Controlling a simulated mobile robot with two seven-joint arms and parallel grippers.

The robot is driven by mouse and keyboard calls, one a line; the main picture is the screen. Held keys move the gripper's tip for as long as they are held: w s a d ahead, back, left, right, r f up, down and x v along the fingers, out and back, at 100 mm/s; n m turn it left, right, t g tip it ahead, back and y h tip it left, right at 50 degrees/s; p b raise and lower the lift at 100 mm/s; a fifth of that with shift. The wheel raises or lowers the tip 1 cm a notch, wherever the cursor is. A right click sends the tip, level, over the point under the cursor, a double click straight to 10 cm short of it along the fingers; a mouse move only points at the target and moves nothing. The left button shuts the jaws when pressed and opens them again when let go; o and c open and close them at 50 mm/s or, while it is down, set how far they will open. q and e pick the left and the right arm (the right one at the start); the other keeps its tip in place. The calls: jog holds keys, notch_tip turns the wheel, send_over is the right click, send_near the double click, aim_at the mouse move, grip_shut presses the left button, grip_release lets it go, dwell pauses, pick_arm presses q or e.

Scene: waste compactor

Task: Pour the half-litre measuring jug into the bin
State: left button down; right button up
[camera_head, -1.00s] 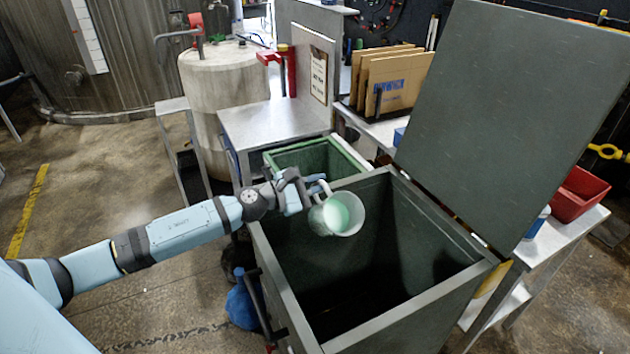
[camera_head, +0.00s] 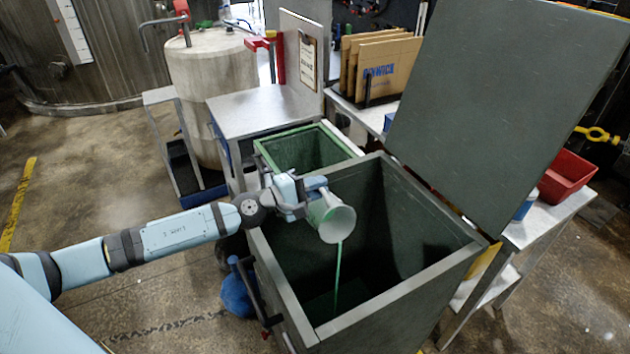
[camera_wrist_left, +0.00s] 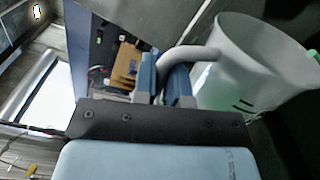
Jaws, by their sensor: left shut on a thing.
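My left gripper (camera_head: 296,197) is shut on the handle of the translucent measuring jug (camera_head: 333,217). It holds the jug over the left part of the open grey-green bin (camera_head: 390,302). The jug is tipped with its mouth facing down and to the right. A thin green stream (camera_head: 339,270) falls from its lip into the bin. In the left wrist view the jug (camera_wrist_left: 245,60) is at the right, with its handle between the fingers (camera_wrist_left: 175,82) and some green inside. My right gripper is not in view.
The bin's lid (camera_head: 510,110) stands raised at its right. A smaller green bin (camera_head: 300,150) is behind it. A red tray (camera_head: 567,178) sits on a bench at the right. A blue round object (camera_head: 238,295) is on the floor left of the bin.

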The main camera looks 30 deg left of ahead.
aim_at(325, 198)
pick_arm(q)
jog(key=shift+s+d+f+m, duration=0.2)
jog(key=shift+d+m, duration=0.15)
jog(key=shift+m, duration=0.1)
jog(key=shift+s+d+f+m, duration=0.2)
jog(key=shift+d+m, duration=0.1)
jog(key=shift+m, duration=0.15)
jog(key=shift+s+d+r+m+p, duration=0.2)
jog(key=shift+d+m+p, duration=0.3)
jog(key=shift+m+p, duration=0.5)
jog(key=shift+s+d+m+p, duration=0.4)
jog(key=shift+m+p, duration=0.2)
jog(key=shift+p, duration=0.4)
jog(key=shift+s+d+m+p, duration=0.1)
jog(key=shift+d+m+p, duration=0.2)
jog(key=shift+m+p, duration=0.1)
jog(key=shift+f, duration=0.1)
dwell(0.3)
